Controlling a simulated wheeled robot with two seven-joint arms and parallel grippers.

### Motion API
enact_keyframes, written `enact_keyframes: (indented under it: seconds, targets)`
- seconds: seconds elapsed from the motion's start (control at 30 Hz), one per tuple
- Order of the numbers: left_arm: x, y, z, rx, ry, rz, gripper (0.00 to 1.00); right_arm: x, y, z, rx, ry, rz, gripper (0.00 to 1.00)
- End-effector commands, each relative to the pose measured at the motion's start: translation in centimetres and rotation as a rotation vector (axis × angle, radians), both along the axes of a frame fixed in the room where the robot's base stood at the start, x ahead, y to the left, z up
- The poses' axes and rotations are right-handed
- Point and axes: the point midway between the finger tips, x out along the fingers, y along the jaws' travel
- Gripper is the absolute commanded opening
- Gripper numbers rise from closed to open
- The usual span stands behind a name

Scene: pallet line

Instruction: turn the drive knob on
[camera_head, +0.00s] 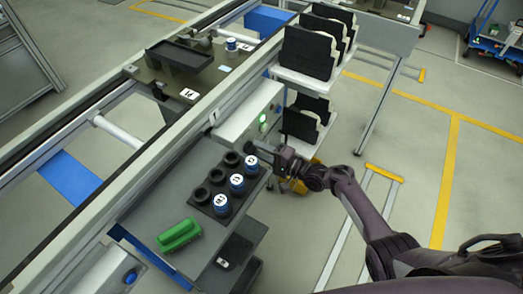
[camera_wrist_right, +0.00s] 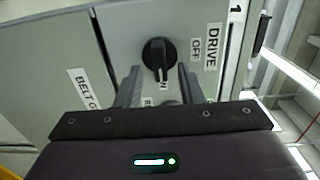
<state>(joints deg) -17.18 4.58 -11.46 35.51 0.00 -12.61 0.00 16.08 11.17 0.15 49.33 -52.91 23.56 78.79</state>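The black drive knob (camera_wrist_right: 158,55) sits on a pale grey panel (camera_wrist_right: 120,30) in the right wrist view. Its grip bar runs roughly up and down in that picture. A "DRIVE" label (camera_wrist_right: 212,46) and an "OFF" label (camera_wrist_right: 195,50) are to its right; a partly hidden label ending in "N" is below it. My right gripper (camera_wrist_right: 158,86) is open, its two fingers apart on either side of the knob's lower part, with no visible contact. In the head view my right gripper (camera_head: 262,150) is at the front of the control box (camera_head: 245,113), hiding the knob. My left gripper is not in view.
A green light (camera_head: 263,118) shows on the box. Below it a grey shelf (camera_head: 165,205) carries a black holder with several blue-and-white cylinders (camera_head: 237,183) and a green block (camera_head: 178,235).

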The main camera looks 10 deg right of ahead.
Motion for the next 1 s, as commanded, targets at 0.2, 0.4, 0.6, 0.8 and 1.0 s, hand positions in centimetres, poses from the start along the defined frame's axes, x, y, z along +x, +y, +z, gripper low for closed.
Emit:
enact_keyframes:
  seconds: [0.2, 0.4, 0.6, 0.8, 1.0]
  targets:
    - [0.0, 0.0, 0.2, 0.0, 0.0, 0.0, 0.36, -1.2, -1.2, 0.0, -0.001, 0.001, -0.001, 0.35]
    - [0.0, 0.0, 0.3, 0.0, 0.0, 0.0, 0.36, -3.7, -3.7, -0.1, -0.002, 0.002, -0.001, 0.35]
    - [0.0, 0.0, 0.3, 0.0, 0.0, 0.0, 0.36, -5.3, -5.3, -0.1, -0.001, 0.001, 0.0, 0.35]
    - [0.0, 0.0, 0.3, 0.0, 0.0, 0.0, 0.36, -5.6, -5.5, 0.0, 0.0, 0.0, 0.0, 0.35]
    - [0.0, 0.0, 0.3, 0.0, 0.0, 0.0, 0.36, -5.5, -5.5, 0.0, 0.0, 0.0, 0.0, 0.35]
